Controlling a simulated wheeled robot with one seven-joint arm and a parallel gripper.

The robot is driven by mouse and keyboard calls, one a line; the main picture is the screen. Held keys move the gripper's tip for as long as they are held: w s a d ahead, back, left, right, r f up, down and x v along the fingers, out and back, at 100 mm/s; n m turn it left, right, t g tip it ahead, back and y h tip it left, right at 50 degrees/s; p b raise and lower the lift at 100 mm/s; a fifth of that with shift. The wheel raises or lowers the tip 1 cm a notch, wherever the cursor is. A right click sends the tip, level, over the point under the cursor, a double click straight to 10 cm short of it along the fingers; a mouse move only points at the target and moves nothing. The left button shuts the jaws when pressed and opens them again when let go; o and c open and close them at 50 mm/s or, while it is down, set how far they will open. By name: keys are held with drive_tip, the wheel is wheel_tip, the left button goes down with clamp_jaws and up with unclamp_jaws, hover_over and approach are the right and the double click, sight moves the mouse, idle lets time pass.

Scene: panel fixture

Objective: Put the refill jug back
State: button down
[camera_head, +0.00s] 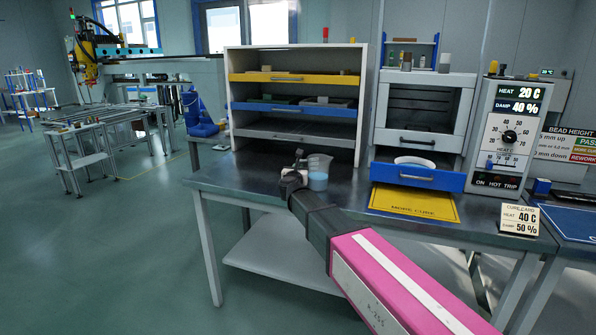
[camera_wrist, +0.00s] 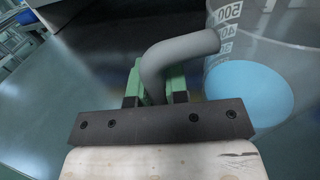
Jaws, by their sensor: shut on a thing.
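The refill jug (camera_head: 318,174) is clear, with a grey handle and light blue liquid in its lower part. It is over the steel bench, in front of the shelf unit; I cannot tell whether its base touches the bench. My gripper (camera_head: 299,164) is at the left side of the jug. In the wrist view the green fingers of my gripper (camera_wrist: 158,88) are shut on the curved grey handle (camera_wrist: 182,50). The jug's wall with printed marks and the blue liquid (camera_wrist: 250,92) show at the right there. The jug's base is hidden in the wrist view.
A shelf unit (camera_head: 359,103) with yellow, blue and grey drawers stands behind the jug. Right of it is a chamber above a pulled-out blue drawer (camera_head: 417,178) holding a white dish. A yellow mat (camera_head: 413,203), a control panel (camera_head: 508,130) and a target card (camera_head: 519,219) are farther right. The bench's left end is clear.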

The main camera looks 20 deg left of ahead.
drive_tip(key=c, duration=1.1)
unclamp_jaws()
drive_tip(key=shift+f, duration=0.1)
drive_tip(key=shift+s, duration=0.15)
drive_tip(key=s, duration=0.4)
drive_tip(key=s+d, duration=0.1)
drive_tip(key=s, duration=0.6)
drive_tip(key=shift+s+d, duration=0.2)
drive_tip(key=shift+s, duration=0.15)
